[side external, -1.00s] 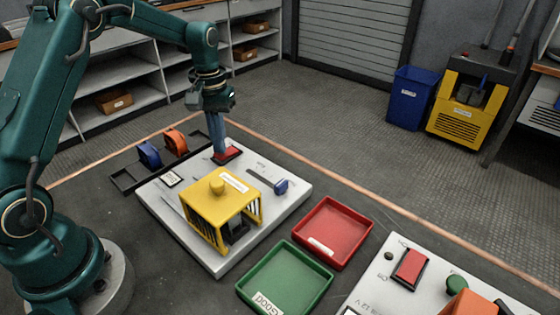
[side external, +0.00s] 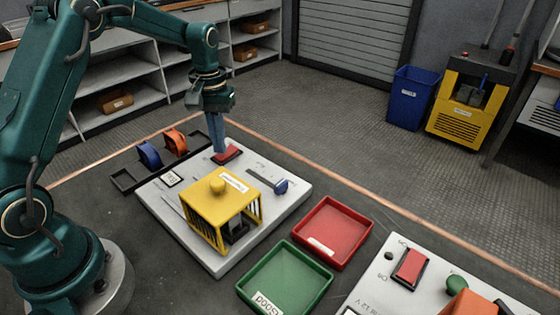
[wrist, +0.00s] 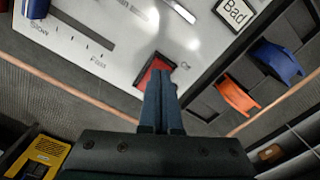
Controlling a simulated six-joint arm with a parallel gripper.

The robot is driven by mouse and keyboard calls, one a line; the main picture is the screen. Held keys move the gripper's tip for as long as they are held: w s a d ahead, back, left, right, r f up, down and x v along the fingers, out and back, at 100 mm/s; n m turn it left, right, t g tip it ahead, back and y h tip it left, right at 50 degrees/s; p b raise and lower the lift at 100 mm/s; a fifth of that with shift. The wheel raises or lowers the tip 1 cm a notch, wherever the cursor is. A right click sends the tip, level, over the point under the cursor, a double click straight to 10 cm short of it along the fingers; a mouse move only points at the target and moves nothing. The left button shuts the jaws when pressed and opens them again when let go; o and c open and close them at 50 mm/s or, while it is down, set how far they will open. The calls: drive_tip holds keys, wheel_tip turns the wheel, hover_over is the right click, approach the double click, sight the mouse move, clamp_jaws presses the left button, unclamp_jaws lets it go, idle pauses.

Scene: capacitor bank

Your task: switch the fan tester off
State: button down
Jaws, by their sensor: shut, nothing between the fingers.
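The fan tester is a pale panel (side external: 290,203) with a yellow cage (side external: 214,200) over its fan. A red rocker switch (side external: 232,151) sits near its far corner; in the wrist view the switch (wrist: 147,78) lies in a dark frame beside a small printed label. My gripper (side external: 218,153) is shut and empty, pointing down at the switch. In the wrist view its fingertips (wrist: 161,73) overlap the right part of the switch. Whether they touch it is unclear, and part of the rocker is hidden behind them.
A blue slider knob (side external: 281,187) is on the panel. A rack with a blue fan (side external: 149,154) and an orange fan (side external: 176,141) stands beside it. Red (side external: 364,224) and green (side external: 322,287) trays lie nearby. Another panel (side external: 376,280) has its own red switch.

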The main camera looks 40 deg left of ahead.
wheel_tip(320, 180, up, 6)
idle(0.6)
wheel_tip(320, 180, up, 6)
drive_tip(key=f+t, duration=0.1)
drive_tip(key=t, duration=0.1)
hover_over(222, 156)
drive_tip(key=d, duration=0.2)
drive_tip(key=s+d+r+m+t, duration=0.25)
drive_tip(key=s+d+r, duration=0.25)
drive_tip(key=s, duration=0.3)
drive_tip(key=s+d+f+m+t, duration=0.1)
drive_tip(key=s+d+f+m, duration=0.2)
drive_tip(key=s, duration=0.7)
wheel_tip(222, 156, down, 2)
drive_tip(key=shift+d+f, duration=0.15)
drive_tip(key=shift+f, duration=0.05)
